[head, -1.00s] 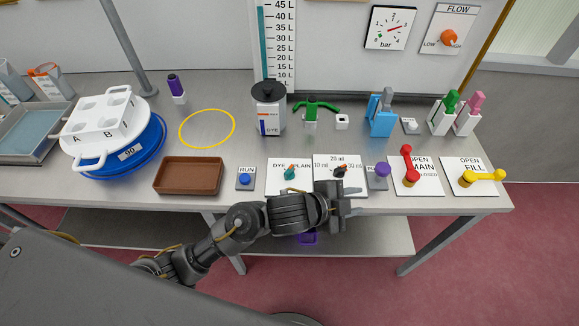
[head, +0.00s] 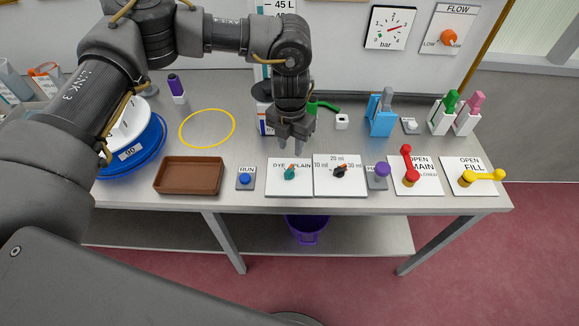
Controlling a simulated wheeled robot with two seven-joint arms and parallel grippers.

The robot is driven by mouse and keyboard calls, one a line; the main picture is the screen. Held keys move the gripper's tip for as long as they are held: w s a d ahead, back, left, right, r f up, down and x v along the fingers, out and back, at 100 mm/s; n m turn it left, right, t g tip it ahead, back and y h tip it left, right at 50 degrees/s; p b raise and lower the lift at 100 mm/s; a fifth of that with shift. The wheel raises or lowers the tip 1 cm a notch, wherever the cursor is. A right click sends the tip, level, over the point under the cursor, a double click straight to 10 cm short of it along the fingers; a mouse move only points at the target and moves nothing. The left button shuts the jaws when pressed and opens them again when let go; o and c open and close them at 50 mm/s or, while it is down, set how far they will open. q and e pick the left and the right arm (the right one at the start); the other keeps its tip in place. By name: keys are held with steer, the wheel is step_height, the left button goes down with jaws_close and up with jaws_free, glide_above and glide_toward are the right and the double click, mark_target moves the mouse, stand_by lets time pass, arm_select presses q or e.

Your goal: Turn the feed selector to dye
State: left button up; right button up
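The feed selector is a teal knob (head: 289,174) on a white plate (head: 276,189) lettered DYE on the left and PLAIN on the right, near the bench's front edge. Its small reddish pointer mark is at the far side; which word it points to is too small to tell. My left gripper (head: 291,149) hangs fingers down just behind and above the knob, apart from it. Its two fingertips are spread with nothing between them. My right gripper is not in view.
A volume dial (head: 340,171) on its own plate stands right of the selector, and the blue RUN button (head: 245,179) left of it. A brown tray (head: 188,176) lies further left. Behind my gripper, the dye container (head: 263,118) is partly hidden.

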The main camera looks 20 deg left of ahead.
mark_target(290, 168)
arm_select(q)
step_height(290, 168, down, 10)
steer(key=p, duration=0.4)
steer(key=shift+a+r, duration=0.15)
steer(key=shift+r, duration=0.05)
steer(key=shift+w+f, duration=0.1)
steer(key=shift+f, duration=0.45)
jaws_close()
